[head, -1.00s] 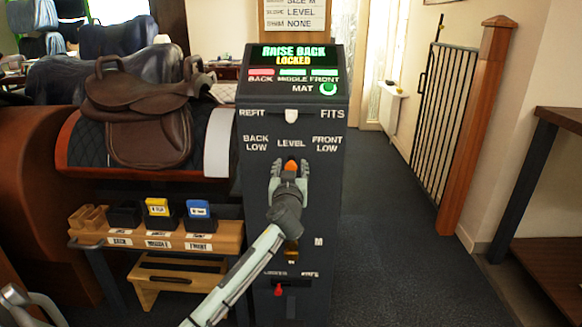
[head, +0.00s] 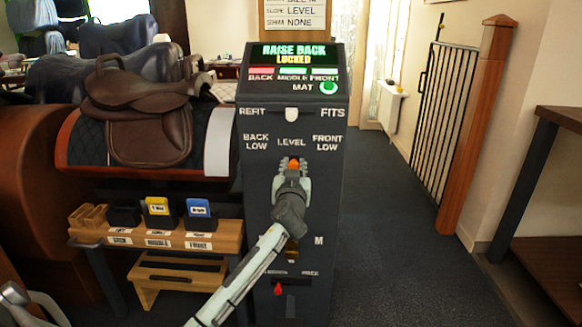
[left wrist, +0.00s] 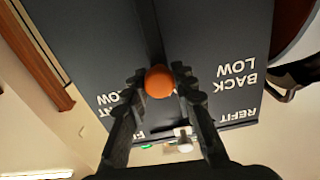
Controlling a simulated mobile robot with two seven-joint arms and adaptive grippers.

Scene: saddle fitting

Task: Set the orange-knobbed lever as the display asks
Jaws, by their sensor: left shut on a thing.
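The dark console's display (head: 293,55) reads "RAISE BACK" and "LOCKED". The orange lever knob (head: 294,164) is just below the "LEVEL" label (head: 291,142), between "BACK LOW" and "FRONT LOW". My left gripper (head: 293,168) is shut on the knob, its arm coming up from below. In the left wrist view the orange knob (left wrist: 159,82) sits between the two dark fingertips (left wrist: 158,84). The lever's shaft is mostly hidden by the gripper. My right gripper is not in view.
Display lamps show BACK (head: 261,74) red, MIDDLE and FRONT green. A white REFIT/FITS slider (head: 292,114) is above; a red lever (head: 278,290) is low down. A brown saddle (head: 145,115) and a wooden tray (head: 225,236) with shims stand left. Floor right of the console is clear.

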